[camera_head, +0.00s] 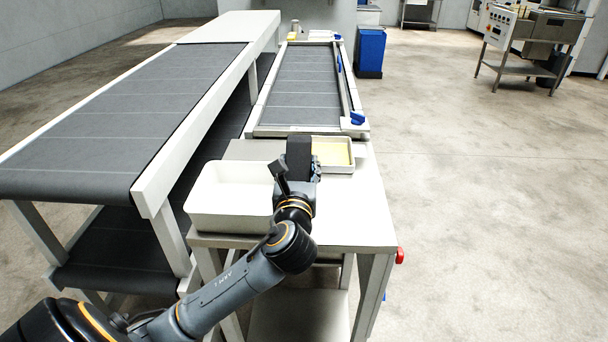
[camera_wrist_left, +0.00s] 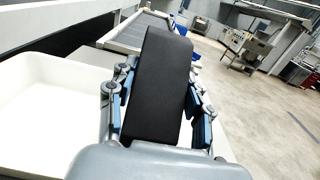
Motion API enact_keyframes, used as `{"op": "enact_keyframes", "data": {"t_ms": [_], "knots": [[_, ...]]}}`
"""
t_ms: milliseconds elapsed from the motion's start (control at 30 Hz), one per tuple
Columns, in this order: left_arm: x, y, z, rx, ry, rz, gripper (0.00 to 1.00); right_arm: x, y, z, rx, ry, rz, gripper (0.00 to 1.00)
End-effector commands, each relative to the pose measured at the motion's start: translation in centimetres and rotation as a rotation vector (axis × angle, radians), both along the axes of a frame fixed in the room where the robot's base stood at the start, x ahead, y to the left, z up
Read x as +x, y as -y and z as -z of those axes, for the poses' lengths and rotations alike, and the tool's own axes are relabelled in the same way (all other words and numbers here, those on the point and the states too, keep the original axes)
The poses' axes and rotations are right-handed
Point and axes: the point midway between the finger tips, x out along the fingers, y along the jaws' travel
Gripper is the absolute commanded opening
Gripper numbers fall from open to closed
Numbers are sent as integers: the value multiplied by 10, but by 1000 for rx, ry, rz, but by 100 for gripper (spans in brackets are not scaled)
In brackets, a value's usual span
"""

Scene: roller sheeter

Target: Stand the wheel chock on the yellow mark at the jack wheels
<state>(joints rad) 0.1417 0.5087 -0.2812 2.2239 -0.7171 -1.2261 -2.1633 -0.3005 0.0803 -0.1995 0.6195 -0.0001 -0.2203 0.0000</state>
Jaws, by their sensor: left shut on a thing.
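A black wheel chock (camera_head: 299,152) is held upright in my left gripper (camera_head: 297,178) above the near end of the white table. In the left wrist view the chock (camera_wrist_left: 160,88) stands as a tall dark block between the two fingers of my left gripper (camera_wrist_left: 157,112), which press on its sides. The chock's lower end is hidden behind the gripper body. I cannot make out the jack wheels or a yellow floor mark in either view. My right gripper is not in view.
A white tub (camera_head: 230,213) sits left of my left gripper. A smaller tray with a yellow inside (camera_head: 332,152) is just right of the chock. A dark conveyor (camera_head: 110,120) runs along the left. The table top (camera_head: 350,215) is bare at front right.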

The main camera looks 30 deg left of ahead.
Motion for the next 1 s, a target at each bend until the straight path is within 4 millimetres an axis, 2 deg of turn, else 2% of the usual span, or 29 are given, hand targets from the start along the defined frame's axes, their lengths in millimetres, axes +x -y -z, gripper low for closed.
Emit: {"op": "enact_keyframes", "data": {"t_ms": [33, 200, 300, 400, 567, 767, 867, 1000], "knots": [[-13, 5, -5, 1, 4, 4, 0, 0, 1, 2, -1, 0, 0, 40], [-48, 17, -21, -1, 3, 4, 0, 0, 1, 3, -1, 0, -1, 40], [-64, 22, -28, -2, 2, 2, 0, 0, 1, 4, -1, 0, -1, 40], [-73, 25, -36, 1, -3, 2, 0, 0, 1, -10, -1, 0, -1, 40], [-81, 27, -37, 1, -1, 0, 0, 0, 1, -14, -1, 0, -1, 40], [-81, 31, -34, 4, 0, 13, 0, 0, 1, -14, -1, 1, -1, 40], [-77, 41, -24, 12, 0, 59, 0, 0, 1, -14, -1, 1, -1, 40], [-71, 69, 1, 25, 0, 181, 0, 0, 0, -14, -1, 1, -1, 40]]}}
